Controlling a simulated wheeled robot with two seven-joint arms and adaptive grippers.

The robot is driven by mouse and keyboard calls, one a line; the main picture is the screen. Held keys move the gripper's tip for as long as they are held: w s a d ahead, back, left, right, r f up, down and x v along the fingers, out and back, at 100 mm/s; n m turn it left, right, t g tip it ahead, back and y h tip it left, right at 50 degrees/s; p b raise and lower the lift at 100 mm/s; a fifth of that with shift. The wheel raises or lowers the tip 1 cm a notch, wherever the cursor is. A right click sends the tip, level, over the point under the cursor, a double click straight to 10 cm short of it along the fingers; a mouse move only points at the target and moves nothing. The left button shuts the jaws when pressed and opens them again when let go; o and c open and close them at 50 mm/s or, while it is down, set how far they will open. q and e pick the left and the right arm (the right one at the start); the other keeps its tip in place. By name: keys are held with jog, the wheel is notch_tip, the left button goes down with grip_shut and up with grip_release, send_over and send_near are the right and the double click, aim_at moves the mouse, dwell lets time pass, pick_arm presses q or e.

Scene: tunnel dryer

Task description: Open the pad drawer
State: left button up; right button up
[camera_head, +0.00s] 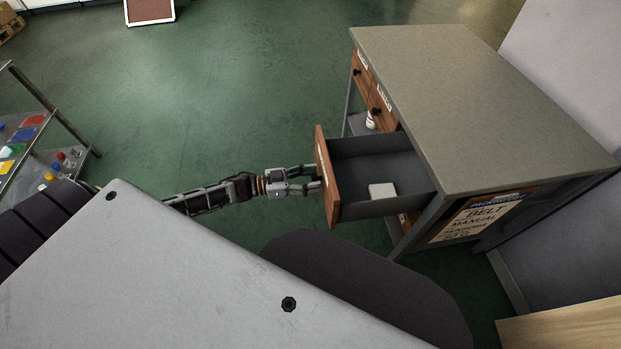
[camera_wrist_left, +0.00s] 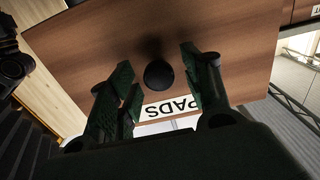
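The pad drawer (camera_head: 328,172) is pulled well out of the grey-topped desk (camera_head: 480,110) in the head view. Its wooden front, with a "PADS" label (camera_wrist_left: 171,106) and a round black knob (camera_wrist_left: 158,75), fills the left wrist view. A white pad (camera_head: 382,191) lies inside the drawer. My left gripper (camera_head: 316,179) is at the drawer front. In the left wrist view its fingers (camera_wrist_left: 160,84) stand apart on both sides of the knob, with gaps visible. The knob is hidden in the head view. My right gripper is not in view.
Two shut wooden drawers (camera_head: 376,95) with black knobs sit farther along the desk. A small white bottle (camera_head: 370,120) stands beneath them. A shelf (camera_head: 40,150) with coloured items is at the left. Green floor (camera_head: 220,90) is clear between shelf and desk.

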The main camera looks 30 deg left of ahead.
pick_arm(q)
jog(key=v, duration=1.2)
dwell(0.6)
jog(key=shift+a, duration=0.1)
dwell(0.6)
